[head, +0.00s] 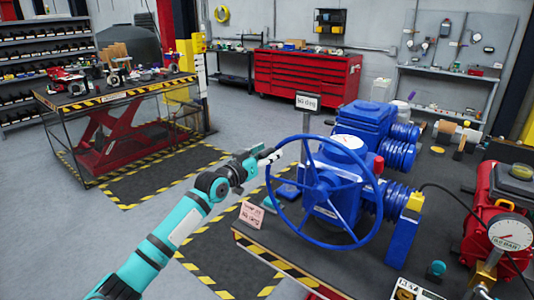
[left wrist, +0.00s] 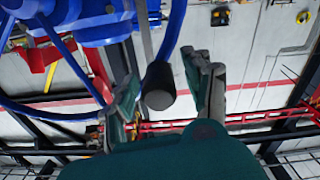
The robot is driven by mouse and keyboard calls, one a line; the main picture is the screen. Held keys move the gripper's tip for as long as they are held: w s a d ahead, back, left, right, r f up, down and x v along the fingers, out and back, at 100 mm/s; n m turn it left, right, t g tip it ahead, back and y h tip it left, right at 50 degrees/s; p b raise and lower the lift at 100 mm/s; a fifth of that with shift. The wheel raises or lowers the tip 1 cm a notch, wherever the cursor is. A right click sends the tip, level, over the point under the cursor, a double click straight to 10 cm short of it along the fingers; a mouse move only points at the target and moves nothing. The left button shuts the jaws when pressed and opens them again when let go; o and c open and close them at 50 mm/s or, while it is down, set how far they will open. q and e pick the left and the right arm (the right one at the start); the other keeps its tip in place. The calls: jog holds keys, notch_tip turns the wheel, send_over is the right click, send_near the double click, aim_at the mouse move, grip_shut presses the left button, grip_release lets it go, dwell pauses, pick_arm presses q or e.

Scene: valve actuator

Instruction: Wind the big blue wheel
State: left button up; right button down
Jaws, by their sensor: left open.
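The big blue wheel (head: 320,188), a spoked handwheel, stands upright on the front of the blue valve actuator (head: 362,122). In the left wrist view its blue rim (left wrist: 174,38) and spokes fill the left and top. My left gripper (head: 270,155) is at the upper left part of the rim in the head view. Its two fingers (left wrist: 165,82) are spread apart. A short black cylindrical knob (left wrist: 159,87) shows between them, beside the rim. I cannot tell whether a finger touches it. My right gripper is not in view.
The actuator sits on a dark bench with a striped edge (head: 268,262). A small sign (head: 251,215) is at its near left corner. A red machine with a gauge (head: 510,232) is at the right. Open floor lies left of the bench.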

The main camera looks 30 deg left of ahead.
pick_arm(q)
jog(key=shift+c, duration=0.4)
grip_shut()
jog(key=shift+f, duration=0.1)
jog(key=shift+a+f+b, duration=0.25)
jog(key=shift+f+b, duration=0.2)
jog(key=shift+b, duration=0.05)
jog(key=a+f+n+b, duration=0.3)
jog(key=f+n+b, duration=0.45)
jog(key=f, duration=0.25)
jog(key=shift+s+d+f+n+b, duration=0.1)
jog(key=shift+d+f+n+b, duration=0.7)
jog(key=shift+f+n, duration=1)
jog(key=shift+w+d+f+n+b, duration=0.1)
jog(key=shift+d+f+n+b, duration=0.75)
jog(key=shift+f, duration=1.75)
jog(key=shift+s+d+f+n+b, duration=0.1)
jog(key=shift+d+f+n+b, duration=0.4)
jog(key=shift+d+f+n, duration=1)
jog(key=shift+a+f, duration=0.35)
jog(key=shift+f, duration=0.45)
